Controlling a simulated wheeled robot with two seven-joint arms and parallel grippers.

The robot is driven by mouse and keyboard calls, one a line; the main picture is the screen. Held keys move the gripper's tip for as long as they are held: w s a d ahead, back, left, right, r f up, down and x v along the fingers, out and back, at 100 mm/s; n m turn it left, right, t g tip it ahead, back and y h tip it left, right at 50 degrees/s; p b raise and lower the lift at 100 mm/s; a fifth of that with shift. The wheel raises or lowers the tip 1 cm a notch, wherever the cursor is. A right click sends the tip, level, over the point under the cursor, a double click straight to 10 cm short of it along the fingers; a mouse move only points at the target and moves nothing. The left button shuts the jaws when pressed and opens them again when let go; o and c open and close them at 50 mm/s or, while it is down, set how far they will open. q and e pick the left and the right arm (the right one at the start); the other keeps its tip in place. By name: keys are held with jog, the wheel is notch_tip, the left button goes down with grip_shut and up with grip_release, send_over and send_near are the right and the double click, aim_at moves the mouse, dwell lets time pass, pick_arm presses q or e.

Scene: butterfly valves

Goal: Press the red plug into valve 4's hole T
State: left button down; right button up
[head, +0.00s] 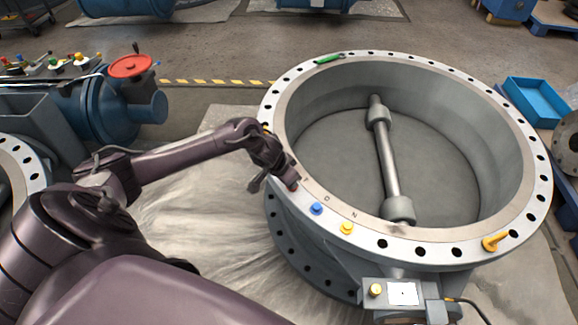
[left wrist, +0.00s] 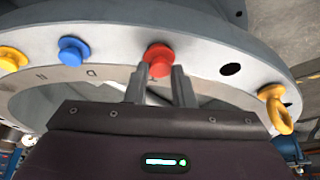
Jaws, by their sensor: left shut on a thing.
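The red plug (left wrist: 158,57) is between the fingertips of my left gripper (left wrist: 160,75), which is shut on it. It is at the flange face beside a letter that looks like T, partly hidden by the fingers. Its lower part is hidden, so I cannot tell how deep it sits. In the head view the red plug (head: 293,185) shows at my left gripper (head: 287,181), on the near left rim of the large grey valve (head: 405,232). A blue plug (head: 316,209) by the letter D and a yellow plug (head: 347,228) by N sit in neighbouring holes. My right gripper is not in view.
An empty hole (left wrist: 230,69) and a yellow eyebolt (left wrist: 278,108) lie right of the red plug in the wrist view. Another yellow eyebolt (head: 495,242) and a green tool (head: 328,58) are on the rim. A blue bin (head: 540,98) stands at right.

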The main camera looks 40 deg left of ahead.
pick_arm(q)
jog(key=shift+f, duration=0.3)
jog(key=shift+f+b, duration=0.3)
jog(key=shift+f, duration=0.1)
jog(key=c, duration=1.1)
grip_release()
jog(key=shift+c, duration=0.2)
jog(key=shift+o, duration=0.4)
jog(key=shift+r, duration=0.1)
jog(key=o, duration=0.4)
notch_tip(320, 180, up, 6)
jog(key=p, duration=0.7)
